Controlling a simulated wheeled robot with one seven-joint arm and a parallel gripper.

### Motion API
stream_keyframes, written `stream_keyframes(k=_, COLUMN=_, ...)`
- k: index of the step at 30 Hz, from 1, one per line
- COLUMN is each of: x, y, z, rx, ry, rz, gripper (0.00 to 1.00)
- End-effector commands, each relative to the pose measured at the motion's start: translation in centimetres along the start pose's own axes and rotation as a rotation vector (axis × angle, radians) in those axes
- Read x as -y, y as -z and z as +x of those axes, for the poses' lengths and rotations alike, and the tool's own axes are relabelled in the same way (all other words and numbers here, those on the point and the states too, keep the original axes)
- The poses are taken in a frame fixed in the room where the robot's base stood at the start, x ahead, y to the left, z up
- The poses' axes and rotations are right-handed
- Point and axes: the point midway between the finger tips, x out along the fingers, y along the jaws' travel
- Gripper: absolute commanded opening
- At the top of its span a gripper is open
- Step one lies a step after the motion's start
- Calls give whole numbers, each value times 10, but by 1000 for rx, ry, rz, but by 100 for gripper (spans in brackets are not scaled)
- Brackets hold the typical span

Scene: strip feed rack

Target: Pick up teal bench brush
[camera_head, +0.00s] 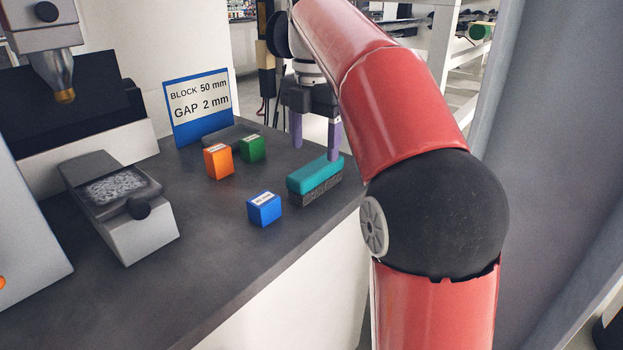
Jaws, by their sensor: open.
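The teal bench brush (314,175) lies on the dark bench top near its right edge, teal back up and dark bristles down. My gripper (316,150) is above and just behind the brush, pointing down. Its two purple fingers are apart, with nothing seen between them. The right fingertip overlaps the far right end of the brush in the picture; I cannot tell whether it touches. The left finger hangs to the left, behind the brush.
A blue block (264,209) stands left of the brush. An orange block (218,161) and a green block (252,148) stand farther back, before a sign (199,105). A grey device (120,205) stands at the left. The bench's front middle is clear.

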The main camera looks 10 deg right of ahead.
Motion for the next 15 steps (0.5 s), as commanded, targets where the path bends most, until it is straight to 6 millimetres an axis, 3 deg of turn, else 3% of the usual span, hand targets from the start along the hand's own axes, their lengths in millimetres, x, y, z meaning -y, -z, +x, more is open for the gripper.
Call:
stream_keyframes(k=9, x=3, y=-3, z=46, rx=0, ry=0, rz=1, gripper=64)
stream_keyframes(k=15, x=3, y=-3, z=60, rx=0, ry=-1, rz=2, gripper=64)
